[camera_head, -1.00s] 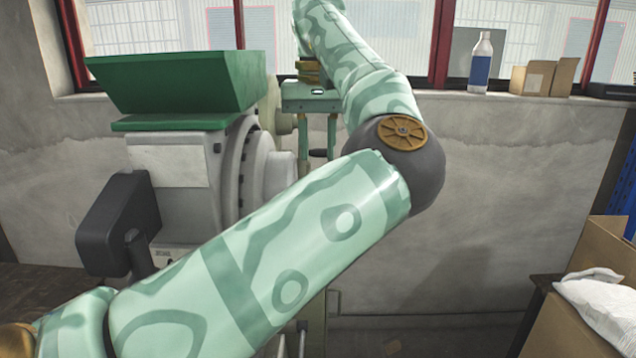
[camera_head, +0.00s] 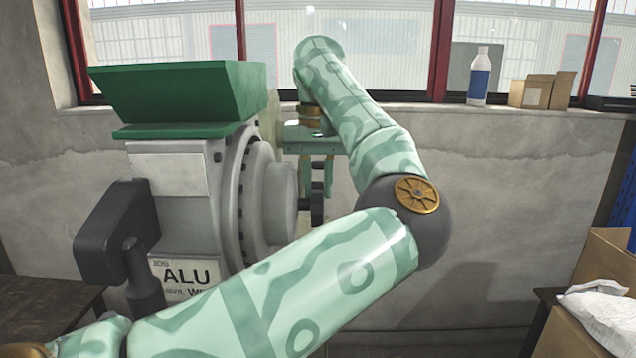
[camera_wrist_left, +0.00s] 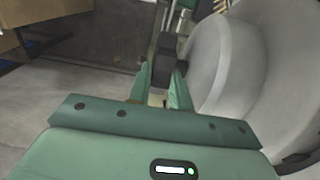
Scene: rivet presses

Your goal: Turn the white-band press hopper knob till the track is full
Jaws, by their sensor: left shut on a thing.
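The press has a grey body with a green hopper (camera_head: 180,90) on top, a white band (camera_head: 168,175) and a label reading "ALU" (camera_head: 187,275). A round grey hub (camera_head: 280,205) sticks out on its right side. My left gripper (camera_head: 317,188) points down just right of the hub. It is shut on a dark knob (camera_head: 317,209), which also shows between the fingers in the left wrist view (camera_wrist_left: 166,62). The hub fills the right of that view (camera_wrist_left: 235,65). The track cannot be made out. My right gripper is out of view.
My left arm crosses in front of the press's lower right. A bottle (camera_head: 480,77) and cardboard boxes (camera_head: 540,91) stand on the window sill. A box with a white bag (camera_head: 600,312) is at lower right. A wooden table edge (camera_head: 45,310) shows at left.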

